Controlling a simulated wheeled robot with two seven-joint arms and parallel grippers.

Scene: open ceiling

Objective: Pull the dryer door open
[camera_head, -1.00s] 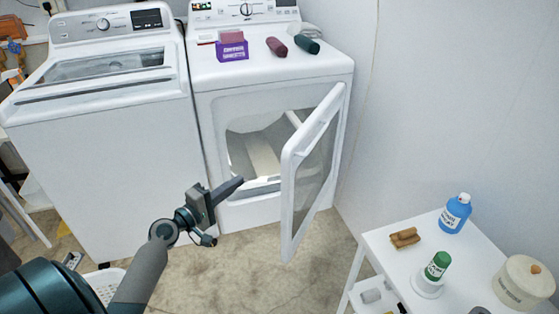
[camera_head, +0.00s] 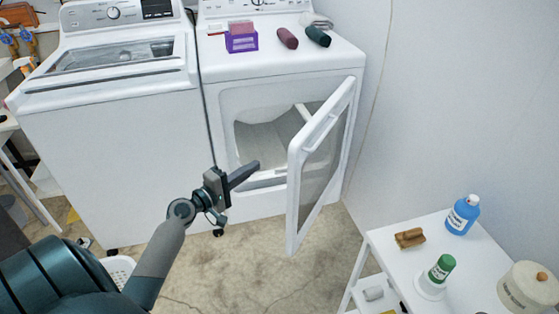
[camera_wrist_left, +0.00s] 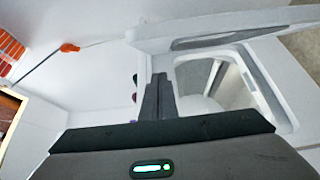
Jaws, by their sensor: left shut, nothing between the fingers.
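The white dryer (camera_head: 228,112) stands at the centre in the head view. Its door (camera_head: 293,185) is hinged on the right and stands wide open, swung out toward me. The drum opening (camera_head: 270,140) is visible behind it. My left gripper (camera_head: 257,165) is shut and empty, in front of the opening and left of the door's free edge, seemingly apart from it. In the left wrist view the shut fingers (camera_wrist_left: 158,97) point toward the dryer, with the door (camera_wrist_left: 215,30) across the upper right. My right gripper is not in view.
A white washer (camera_head: 110,130) stands left of the dryer. A purple box (camera_head: 242,43) and two dark rolled items sit on the dryer top. A white side table (camera_head: 385,255) with a blue bottle (camera_head: 462,214) stands at lower right. A wall closes the right side.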

